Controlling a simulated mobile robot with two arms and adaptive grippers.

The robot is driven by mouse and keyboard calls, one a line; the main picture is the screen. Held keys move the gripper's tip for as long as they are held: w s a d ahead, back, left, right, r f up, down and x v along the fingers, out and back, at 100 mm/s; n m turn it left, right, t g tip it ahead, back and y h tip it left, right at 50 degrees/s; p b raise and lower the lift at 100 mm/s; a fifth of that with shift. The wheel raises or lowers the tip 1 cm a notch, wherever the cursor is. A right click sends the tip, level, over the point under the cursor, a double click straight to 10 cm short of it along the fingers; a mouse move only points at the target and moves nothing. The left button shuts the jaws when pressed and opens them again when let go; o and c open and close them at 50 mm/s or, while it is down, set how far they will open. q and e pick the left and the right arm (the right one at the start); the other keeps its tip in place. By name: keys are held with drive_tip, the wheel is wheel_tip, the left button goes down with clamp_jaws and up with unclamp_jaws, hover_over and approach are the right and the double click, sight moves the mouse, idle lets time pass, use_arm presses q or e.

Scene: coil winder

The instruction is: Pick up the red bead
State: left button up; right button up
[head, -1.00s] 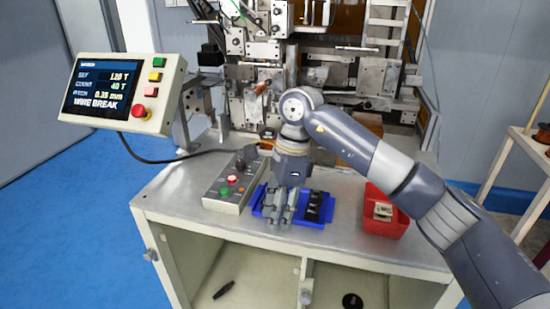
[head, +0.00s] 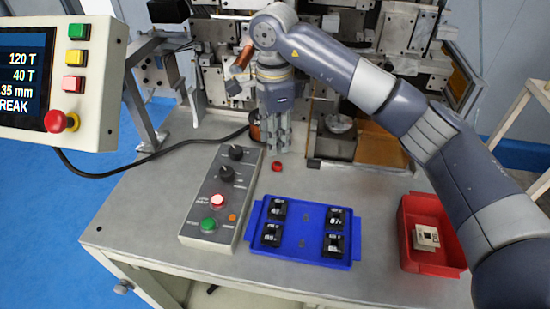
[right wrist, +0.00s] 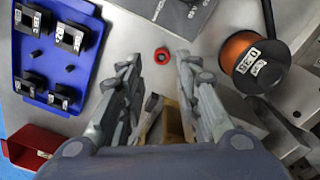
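The small red bead (head: 277,167) lies on the grey table behind the blue tray. In the right wrist view the red bead (right wrist: 162,55) shows ahead of the fingertips, between their lines. My right gripper (head: 277,148) points down just behind the bead in the head view. In the right wrist view my right gripper (right wrist: 158,65) has its two fingers spread apart with nothing between them. The bead looks free of the fingers; the height of the fingertips above the table is hard to tell. My left gripper is not in view.
A blue tray (head: 297,230) with several black parts stands in front of the bead. A button panel (head: 222,195) is at left, a red bin (head: 430,255) at right. A copper wire spool (right wrist: 249,53) stands close by. The winder machine (head: 400,75) rises behind.

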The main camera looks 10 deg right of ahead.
sight(277, 164)
drive_tip(key=shift+s+f, duration=0.2)
drive_tip(key=shift+f, duration=0.9)
drive_tip(key=shift+w+d+f, duration=0.1)
drive_tip(key=shift+f, duration=0.2)
drive_tip(key=f+p, duration=0.1)
drive_tip(key=f, duration=0.2)
drive_tip(key=f+p, duration=0.1)
drive_tip(key=shift+w+d+f+p, duration=0.2)
drive_tip(key=shift+d+f+p, duration=0.1)
drive_tip(key=shift+f+p, duration=0.1)
drive_tip(key=shift+f, duration=0.2)
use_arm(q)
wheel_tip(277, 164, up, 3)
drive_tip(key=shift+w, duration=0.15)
use_arm(e)
drive_tip(key=c, duration=0.5)
